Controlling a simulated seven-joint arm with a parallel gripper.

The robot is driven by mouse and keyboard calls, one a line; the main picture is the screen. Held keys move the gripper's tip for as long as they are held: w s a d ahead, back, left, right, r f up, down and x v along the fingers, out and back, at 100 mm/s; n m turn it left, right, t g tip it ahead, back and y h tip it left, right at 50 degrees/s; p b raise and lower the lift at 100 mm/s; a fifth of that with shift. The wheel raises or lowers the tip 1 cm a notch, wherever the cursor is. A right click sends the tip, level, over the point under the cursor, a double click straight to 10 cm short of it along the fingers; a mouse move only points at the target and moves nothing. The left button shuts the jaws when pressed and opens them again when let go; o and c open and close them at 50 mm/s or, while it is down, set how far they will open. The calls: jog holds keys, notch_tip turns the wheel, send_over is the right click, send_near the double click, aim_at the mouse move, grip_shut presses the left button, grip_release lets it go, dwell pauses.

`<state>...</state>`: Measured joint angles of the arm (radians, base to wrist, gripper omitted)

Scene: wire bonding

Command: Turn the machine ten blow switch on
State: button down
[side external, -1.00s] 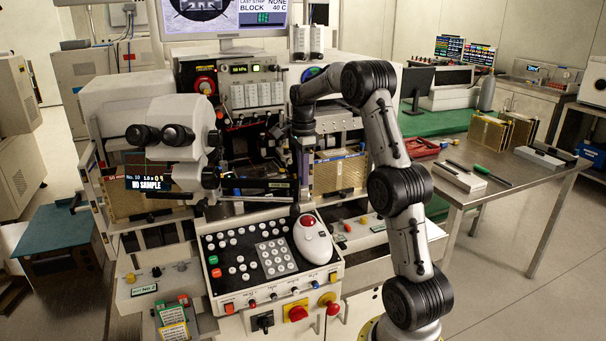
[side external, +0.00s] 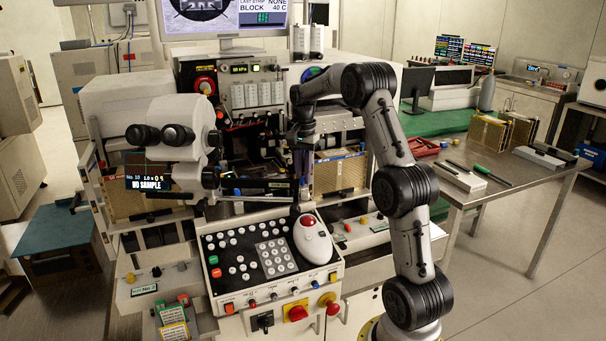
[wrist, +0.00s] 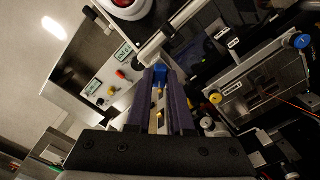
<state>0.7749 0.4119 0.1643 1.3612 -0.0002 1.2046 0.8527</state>
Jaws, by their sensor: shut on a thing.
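My gripper (wrist: 160,72) points down behind the white trackball housing. In the wrist view its two dark purple fingers are close together, shut on a small blue part (wrist: 160,76) between the tips. Brass-coloured metal shows below the blue part. The fingers hide most of it, and I cannot read its label or tell whether it is the blow switch or which way it is set. A labelled panel (wrist: 137,38) left of the fingers carries a red knob (wrist: 121,74) and a yellow knob (wrist: 112,90). In the side view my arm hides part of the machine.
The red trackball (side external: 308,221) and button console (side external: 215,237) lie in front of my gripper. The microscope (side external: 178,130) stands left. A steel bench (side external: 540,195) stands far right.

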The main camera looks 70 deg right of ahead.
aim_at(303, 177)
jog(key=n, duration=0.4)
jog(key=shift+n, duration=0.3)
jog(key=shift+r+n, duration=0.1)
jog(key=shift+n, duration=2.4)
jog(key=c, duration=0.8)
grip_release()
notch_tip(303, 177, up, 14)
